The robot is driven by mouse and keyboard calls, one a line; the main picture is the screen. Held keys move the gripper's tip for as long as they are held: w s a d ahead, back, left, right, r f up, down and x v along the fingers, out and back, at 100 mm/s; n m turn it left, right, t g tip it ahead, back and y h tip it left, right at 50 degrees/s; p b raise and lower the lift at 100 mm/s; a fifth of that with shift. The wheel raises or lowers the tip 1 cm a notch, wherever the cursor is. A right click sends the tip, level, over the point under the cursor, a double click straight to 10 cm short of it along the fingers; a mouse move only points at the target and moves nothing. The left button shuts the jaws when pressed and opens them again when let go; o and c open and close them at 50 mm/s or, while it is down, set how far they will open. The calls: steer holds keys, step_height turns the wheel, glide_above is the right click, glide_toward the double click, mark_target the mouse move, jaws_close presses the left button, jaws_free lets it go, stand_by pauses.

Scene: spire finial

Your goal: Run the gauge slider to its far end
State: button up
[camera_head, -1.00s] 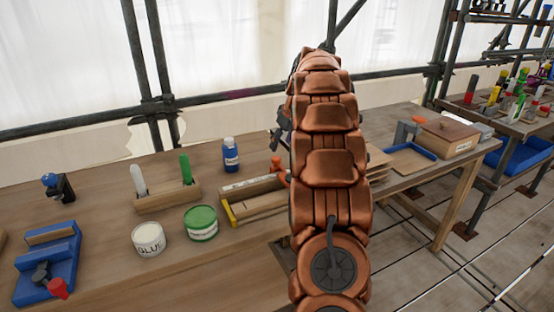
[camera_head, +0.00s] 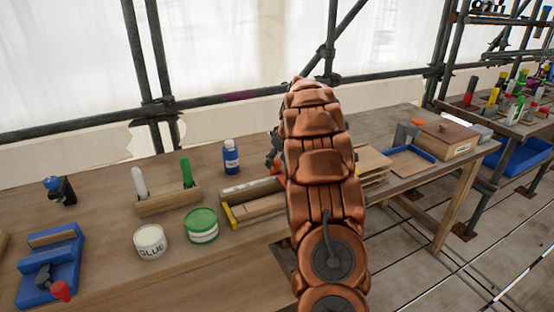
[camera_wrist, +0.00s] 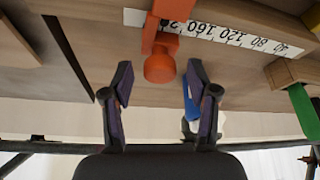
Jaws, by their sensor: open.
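The gauge is a wooden block with a white number strip (camera_wrist: 235,38), and it also shows in the head view (camera_head: 250,187). Its slider has an orange body and round knob (camera_wrist: 160,68), near the strip's left end in the wrist view, past the 160 mark. In the head view the slider (camera_head: 278,178) is mostly hidden by my arm, at the gauge's right end. My gripper (camera_wrist: 160,80) is open, and the knob appears between its two fingertips. I see no finger touching it; the depth is hard to judge.
A holder with a white and a green marker (camera_head: 168,201) stands left of the gauge. A green tin (camera_head: 201,226), a glue tin (camera_head: 150,242) and a blue bottle (camera_head: 231,157) are nearby. A blue clamp fixture (camera_head: 48,265) sits far left. Stacked boards (camera_head: 373,165) lie at the right.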

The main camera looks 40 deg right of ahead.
steer(key=shift+c, duration=0.4)
jaws_close()
